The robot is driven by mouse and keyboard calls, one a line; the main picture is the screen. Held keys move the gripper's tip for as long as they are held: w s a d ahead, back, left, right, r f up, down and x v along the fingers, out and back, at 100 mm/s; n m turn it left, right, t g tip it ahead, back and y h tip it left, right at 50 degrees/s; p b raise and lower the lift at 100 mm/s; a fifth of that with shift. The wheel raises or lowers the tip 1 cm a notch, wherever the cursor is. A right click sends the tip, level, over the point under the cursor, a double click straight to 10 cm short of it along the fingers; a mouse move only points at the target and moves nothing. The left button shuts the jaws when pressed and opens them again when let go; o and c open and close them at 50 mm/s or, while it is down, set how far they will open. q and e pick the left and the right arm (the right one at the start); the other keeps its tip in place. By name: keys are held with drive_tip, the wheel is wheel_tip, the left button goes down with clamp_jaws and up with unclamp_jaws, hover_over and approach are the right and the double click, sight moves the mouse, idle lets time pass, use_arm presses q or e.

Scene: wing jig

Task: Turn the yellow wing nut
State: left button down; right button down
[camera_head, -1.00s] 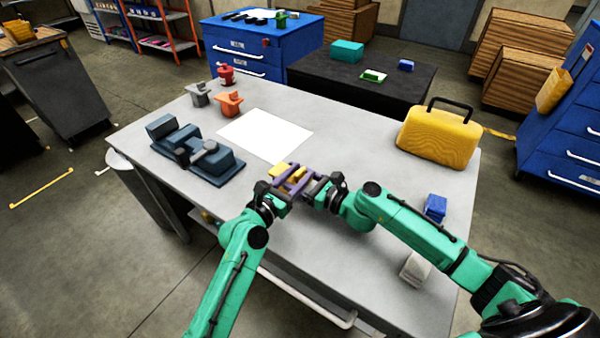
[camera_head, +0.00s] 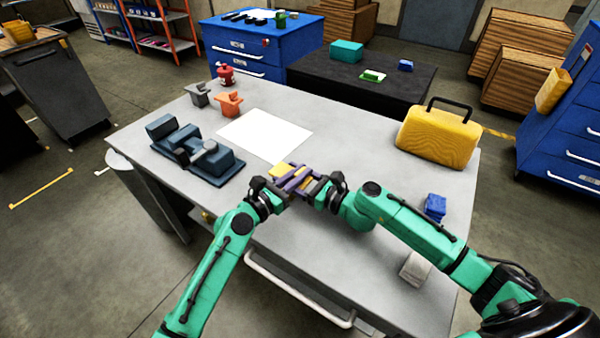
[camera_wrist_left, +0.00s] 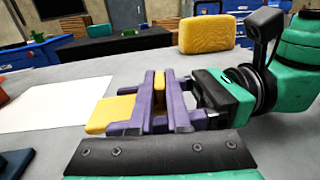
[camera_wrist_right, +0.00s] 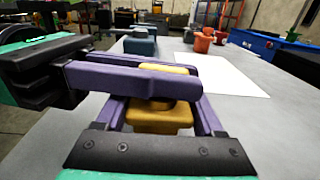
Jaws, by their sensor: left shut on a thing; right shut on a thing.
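The yellow wing nut (camera_head: 281,169) is held between my two grippers, raised near the front middle of the grey table. Its narrow upper part (camera_wrist_right: 163,68) and wider block (camera_wrist_right: 160,117) show in the right wrist view; the join is partly hidden by purple fingers. My left gripper (camera_head: 293,182) comes in from the left, shut on the narrow part, which also shows between its fingers in the left wrist view (camera_wrist_left: 160,88). My right gripper (camera_head: 307,180) comes from the right, its fingers around the wider block. The fingers of the two grippers cross closely.
A white sheet (camera_head: 264,134) lies behind the grippers. A dark blue fixture (camera_head: 200,155) stands left, orange (camera_head: 229,104) and grey (camera_head: 199,95) parts behind it. A yellow case (camera_head: 438,137) stands right, with a blue block (camera_head: 435,206) nearer. The table's front edge is close.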

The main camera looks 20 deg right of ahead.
use_arm(q)
drive_tip(key=shift+w+a+f+m+g, duration=0.1)
drive_tip(key=shift+f+m+g, duration=0.1)
drive_tip(key=shift+m+g, duration=0.3)
drive_tip(key=m+g+h, duration=0.1)
drive_tip(key=g, duration=0.1)
drive_tip(key=m+g+h, duration=0.1)
drive_tip(key=m+g, duration=0.1)
drive_tip(key=g, duration=0.1)
drive_tip(key=shift+w+r, duration=0.1)
drive_tip(key=shift+r, duration=0.05)
drive_tip(key=shift+w+a+m+g, duration=0.15)
drive_tip(key=shift+w+m+g, duration=0.05)
drive_tip(key=shift+m+g, duration=0.7)
drive_tip(key=shift+g, duration=0.4)
drive_tip(key=shift+s, duration=0.2)
drive_tip(key=c, duration=0.9)
unclamp_jaws()
drive_tip(key=shift+s+g, duration=0.15)
drive_tip(key=shift+g, duration=0.25)
